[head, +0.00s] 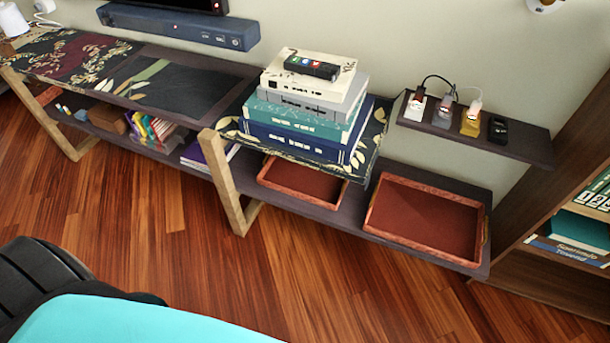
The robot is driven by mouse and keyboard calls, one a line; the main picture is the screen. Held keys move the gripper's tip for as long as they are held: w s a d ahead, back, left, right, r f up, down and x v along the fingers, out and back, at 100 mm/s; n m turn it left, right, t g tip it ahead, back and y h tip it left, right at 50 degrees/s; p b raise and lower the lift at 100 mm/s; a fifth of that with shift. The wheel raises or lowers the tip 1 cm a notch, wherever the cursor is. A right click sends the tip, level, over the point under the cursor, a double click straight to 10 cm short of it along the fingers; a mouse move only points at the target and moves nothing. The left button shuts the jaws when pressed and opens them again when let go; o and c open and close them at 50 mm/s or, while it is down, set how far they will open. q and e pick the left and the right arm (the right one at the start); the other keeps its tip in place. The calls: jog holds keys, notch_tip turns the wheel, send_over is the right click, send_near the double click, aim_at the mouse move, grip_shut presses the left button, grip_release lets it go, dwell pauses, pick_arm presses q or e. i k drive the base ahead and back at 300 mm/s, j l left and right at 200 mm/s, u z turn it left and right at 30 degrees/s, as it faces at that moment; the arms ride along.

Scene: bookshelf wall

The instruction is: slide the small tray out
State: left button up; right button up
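The small tray (297,194) has a reddish wooden rim and a dark red inside. It lies on the lower shelf, partly under the upper board that carries a stack of books; its back part is hidden by that board. A larger tray (427,247) of the same look lies to its right on the same shelf, apart from it and out in the open. Neither of my grippers shows in the head view.
A wooden leg (221,184) stands just left of the small tray. The book stack (304,108) rests above it. A small wall shelf (478,133) with chargers hangs at right, beside a bookcase (562,190). The wooden floor (300,280) in front is clear.

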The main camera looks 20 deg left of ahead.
aim_at(325, 189)
jog(key=i+u, duration=0.3)
jog(key=i, duration=0.15)
jog(key=i+l+u, duration=0.15)
jog(key=i+u, duration=0.2)
jog(key=i, duration=0.1)
